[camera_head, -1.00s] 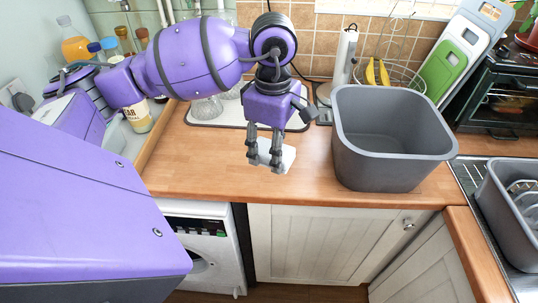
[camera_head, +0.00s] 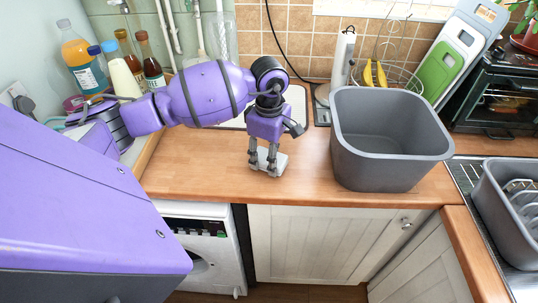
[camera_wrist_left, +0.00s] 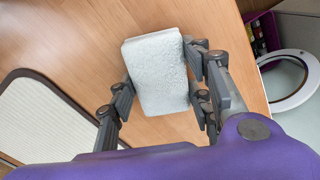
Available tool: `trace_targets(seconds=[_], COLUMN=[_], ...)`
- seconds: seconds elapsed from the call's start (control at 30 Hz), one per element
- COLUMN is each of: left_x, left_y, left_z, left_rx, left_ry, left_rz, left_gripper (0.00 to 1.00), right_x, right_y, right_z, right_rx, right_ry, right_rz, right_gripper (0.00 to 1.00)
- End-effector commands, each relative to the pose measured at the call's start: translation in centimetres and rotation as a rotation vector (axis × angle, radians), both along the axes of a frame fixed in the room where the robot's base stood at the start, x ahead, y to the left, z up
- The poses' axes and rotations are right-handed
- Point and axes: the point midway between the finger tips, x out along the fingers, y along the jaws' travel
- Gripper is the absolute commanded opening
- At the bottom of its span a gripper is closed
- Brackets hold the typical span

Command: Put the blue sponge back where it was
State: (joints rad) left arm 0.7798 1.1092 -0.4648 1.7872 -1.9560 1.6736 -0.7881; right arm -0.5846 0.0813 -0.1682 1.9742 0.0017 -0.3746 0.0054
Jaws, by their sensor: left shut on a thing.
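The sponge (camera_head: 277,161) is a pale, whitish-blue block, more white than blue in these views. My left gripper (camera_head: 265,166) points down over the wooden worktop (camera_head: 200,170), left of the grey tub, and is shut on the sponge. In the left wrist view the sponge (camera_wrist_left: 158,70) sits between the two fingers (camera_wrist_left: 160,84), its broad rough face towards the camera. I cannot tell whether its underside touches the worktop. My right gripper is not in view.
A large grey tub (camera_head: 385,170) stands right of the gripper. A white mat (camera_head: 296,100) lies behind it, and bottles (camera_head: 85,55) stand at the back left. The worktop's front edge is close, above a washing machine (camera_head: 205,245). Bare wood lies left of the gripper.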

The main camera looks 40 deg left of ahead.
Motion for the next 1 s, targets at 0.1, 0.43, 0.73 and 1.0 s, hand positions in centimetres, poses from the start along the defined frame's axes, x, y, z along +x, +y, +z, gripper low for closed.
trace_targets(seconds=[0.1,0.43,0.73,1.0], left_x=[0.0,0.0,0.0,0.1], left_y=[0.0,0.0,0.0,0.0], left_z=[0.0,-0.3,-0.1,3.7], left_rx=[0.0,0.0,0.0,0.002], left_ry=[0.0,0.0,-0.001,-0.004], left_rz=[0.0,0.001,0.001,-0.001], left_gripper=[0.21,0.65,0.65,0.65], right_x=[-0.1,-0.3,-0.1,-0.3], right_y=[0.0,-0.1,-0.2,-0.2], right_z=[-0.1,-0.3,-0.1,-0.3], right_rx=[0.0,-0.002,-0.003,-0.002], right_ry=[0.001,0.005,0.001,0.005], right_rz=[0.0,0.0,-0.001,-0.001], right_gripper=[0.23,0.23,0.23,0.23])
